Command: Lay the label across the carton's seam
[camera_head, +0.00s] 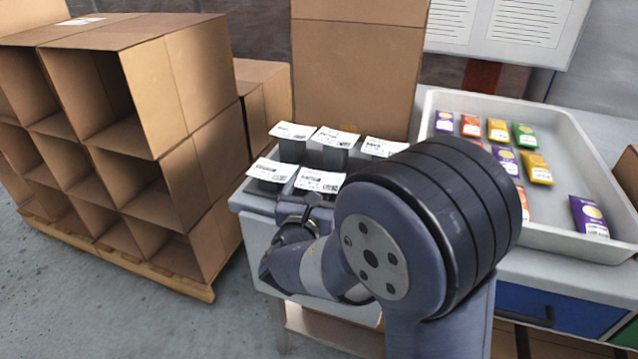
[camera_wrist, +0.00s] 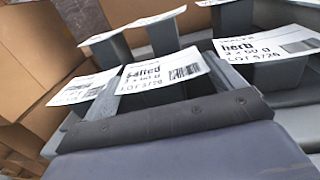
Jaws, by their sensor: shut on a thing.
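My gripper (camera_wrist: 158,118) shows as a dark bar across the wrist view, shut at the near edge of a white label (camera_wrist: 160,72) printed "salted". That label lies over a dark block. In the head view my arm hides most of the gripper, which is at the front of the label stands, by the front middle label (camera_head: 320,181). A "herb" label (camera_wrist: 265,46) is to the right in the wrist view, another label (camera_wrist: 82,88) to the left. Large brown cartons stand behind (camera_head: 358,75) and in a stack at left (camera_head: 185,85).
Several more labels on dark blocks stand around, including a back-left one (camera_head: 292,131). A white tray (camera_head: 590,160) with several colourful packets is at right. The carton stack rests on a wooden pallet (camera_head: 130,262). Grey floor at lower left is clear.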

